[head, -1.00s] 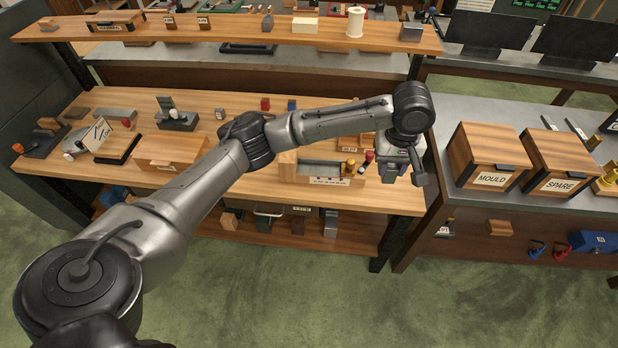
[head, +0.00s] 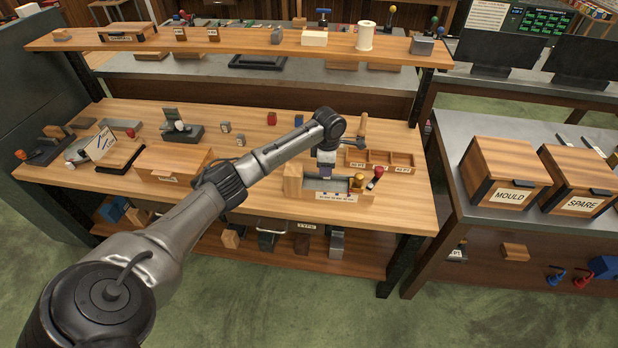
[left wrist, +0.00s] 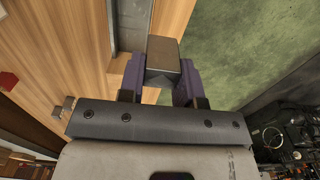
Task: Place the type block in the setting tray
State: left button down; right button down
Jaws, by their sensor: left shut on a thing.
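My left gripper (head: 326,173) points down over the setting tray, a wooden holder with a grey metal channel (head: 340,186) and a white label on its front. In the left wrist view, my left gripper's purple fingers (left wrist: 161,85) are shut on the type block (left wrist: 163,58), a grey metal block. Part of the tray's grey channel (left wrist: 131,25) shows beyond the block there. The block looks above or at the channel; I cannot tell if it touches. In the head view the block is too small to tell from the fingers. My right gripper is not in view.
A brass piece (head: 357,182) and a red-knobbed tool (head: 376,176) stand at the tray's right end. A wooden compartment box (head: 403,159) is behind it. A wooden block (head: 292,180) rises at its left end. A shelf (head: 250,40) spans the back above the bench.

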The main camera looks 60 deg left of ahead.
pick_arm(q)
jog(key=a+f, duration=0.1)
jog(key=a, duration=0.1)
jog(key=s+a+f+b, duration=0.1)
jog(key=a, duration=0.1)
jog(key=a+f, duration=0.1)
jog(key=shift+s+a+f+b, duration=0.3)
jog(key=shift+s+a+f, duration=0.05)
jog(key=shift+a, duration=0.05)
jog(key=shift+s+a+f, duration=0.2)
jog(key=shift+a+f, duration=0.15)
jog(key=shift+a, duration=0.3)
jog(key=shift+f+b, duration=0.8)
jog(key=shift+f, duration=1.25)
jog(key=c, duration=0.8)
grip_release()
jog(key=shift+f, duration=0.15)
